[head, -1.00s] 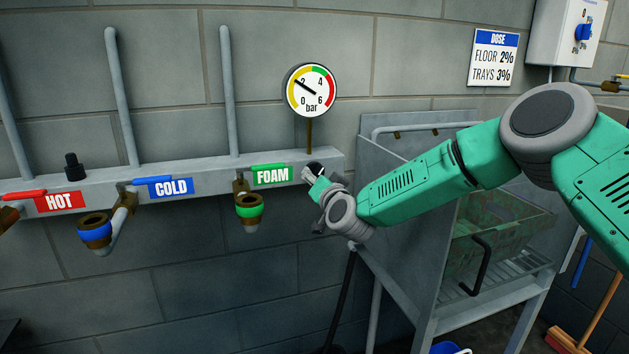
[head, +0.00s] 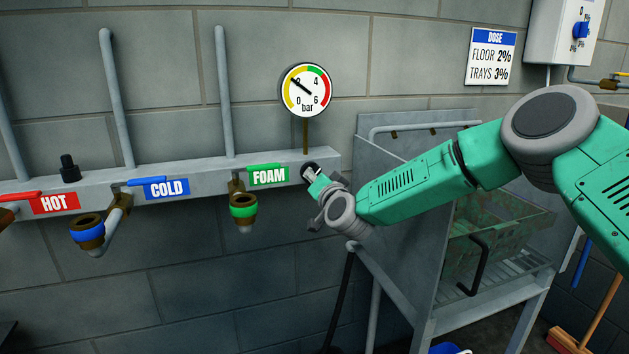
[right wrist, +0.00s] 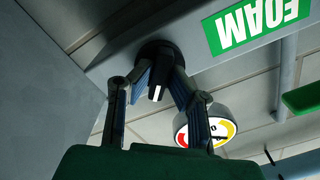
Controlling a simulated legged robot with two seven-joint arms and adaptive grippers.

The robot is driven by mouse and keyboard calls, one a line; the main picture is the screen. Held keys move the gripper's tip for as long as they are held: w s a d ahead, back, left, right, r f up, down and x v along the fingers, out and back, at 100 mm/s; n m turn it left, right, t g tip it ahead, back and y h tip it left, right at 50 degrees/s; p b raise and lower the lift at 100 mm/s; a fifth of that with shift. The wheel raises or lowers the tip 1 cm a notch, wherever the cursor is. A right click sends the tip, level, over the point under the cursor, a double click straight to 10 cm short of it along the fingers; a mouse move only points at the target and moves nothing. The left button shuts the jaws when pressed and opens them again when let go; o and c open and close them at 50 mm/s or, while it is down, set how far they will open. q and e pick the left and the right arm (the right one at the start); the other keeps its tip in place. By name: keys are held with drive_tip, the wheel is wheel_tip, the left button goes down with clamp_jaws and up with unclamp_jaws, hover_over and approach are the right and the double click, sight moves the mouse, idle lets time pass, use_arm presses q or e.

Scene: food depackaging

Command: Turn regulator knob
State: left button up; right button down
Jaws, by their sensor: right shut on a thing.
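The black regulator knob (head: 309,168) with a white mark sits at the right end of the grey pipe rail, right of the green FOAM label (head: 269,176). In the right wrist view the knob (right wrist: 154,52) is between the two fingers, its white mark facing the camera. My right gripper (head: 316,177) is shut on it; in the wrist view the fingertips (right wrist: 161,76) press its sides. The pressure gauge (head: 306,90) stands above on a thin stem, its needle near 2 bar. My left gripper is out of view.
Valves with HOT (head: 56,203) and COLD (head: 166,188) labels are left along the rail. A green-banded outlet (head: 243,209) hangs below FOAM. A grey metal stand (head: 395,255) holding a crate is below my right arm. A dose sign (head: 491,56) hangs at upper right.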

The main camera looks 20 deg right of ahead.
drive_tip(key=shift+s+a+f+m+b, duration=0.1)
drive_tip(key=shift+f+m+b, duration=0.05)
drive_tip(key=shift+m+b, duration=2.1)
drive_tip(key=shift+w+a+f+m+b, duration=0.15)
drive_tip(key=shift+m+b, duration=1.15)
drive_tip(key=shift+m, duration=1.7)
drive_tip(key=shift+s+d+f+m+b, duration=0.1)
drive_tip(key=shift+s+f+m+b, duration=0.1)
drive_tip(key=shift+m+b, duration=2.05)
drive_tip(key=shift+m+p, duration=0.4)
drive_tip(key=c, duration=1.5)
unclamp_jaws()
drive_tip(key=shift+r, duration=0.1)
drive_tip(key=shift+c, duration=0.2)
drive_tip(key=shift+r, duration=0.2)
